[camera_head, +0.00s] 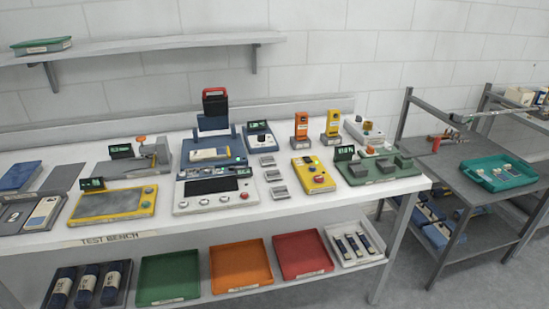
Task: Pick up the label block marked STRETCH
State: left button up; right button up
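No marking that reads STRETCH can be made out at this size, so I cannot tell which thing is the label block. Three small grey blocks with pale tops lie in a column on the white bench: a far one (267,161), a middle one (273,175) and a near one (279,192). Any lettering on them is too small to read. Several small pale and coloured pieces (505,172) lie in a teal tray (484,179) on the grey cart at the right. Neither of my grippers shows in the head view.
The white bench (150,228) holds a yellow-framed panel (113,204), a grey-white console (213,195), a yellow button box (313,175) and a green board (380,170). Green (170,277), orange (241,266) and red (302,255) trays sit on the shelf below. A wall shelf (150,46) hangs above.

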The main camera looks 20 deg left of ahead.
aim_at(266, 160)
jog(key=i+j, duration=0.15)
jog(key=i, duration=0.5)
jog(key=i+j+u, duration=0.1)
jog(key=i, duration=0.55)
